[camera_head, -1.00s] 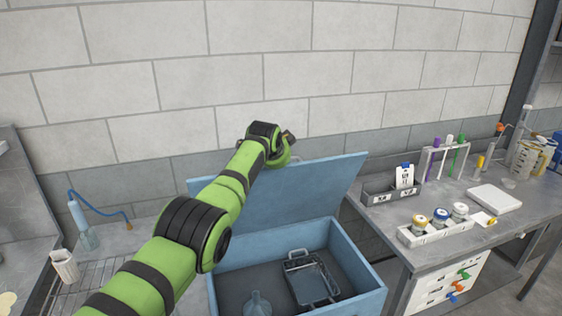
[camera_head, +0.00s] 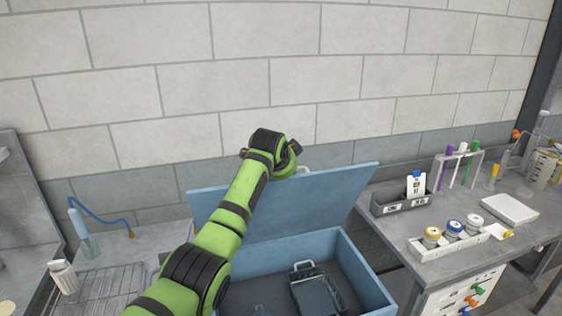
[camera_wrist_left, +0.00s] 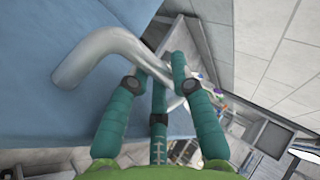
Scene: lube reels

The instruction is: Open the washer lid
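The washer is an open blue box (camera_head: 372,284) below the centre of the head view. Its blue lid (camera_head: 310,203) stands raised at the back, in front of the brick wall. A pale curved handle (camera_head: 306,169) shows at the lid's top edge. My left arm reaches over the lid, and its wrist is by that edge; the fingers are hidden there. In the left wrist view, my left gripper's teal fingers (camera_wrist_left: 161,58) are around the metal handle (camera_wrist_left: 95,60) on the blue lid (camera_wrist_left: 45,60). I cannot tell how firmly they close. My right gripper is not in view.
A dark tray (camera_head: 312,292) lies in the washer. To the right, a grey bench (camera_head: 440,200) holds a tube rack, jars (camera_head: 453,229) and a grey box (camera_head: 402,204). To the left stand a wash bottle (camera_head: 86,238), a white container (camera_head: 63,277) and a wire rack (camera_head: 108,288).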

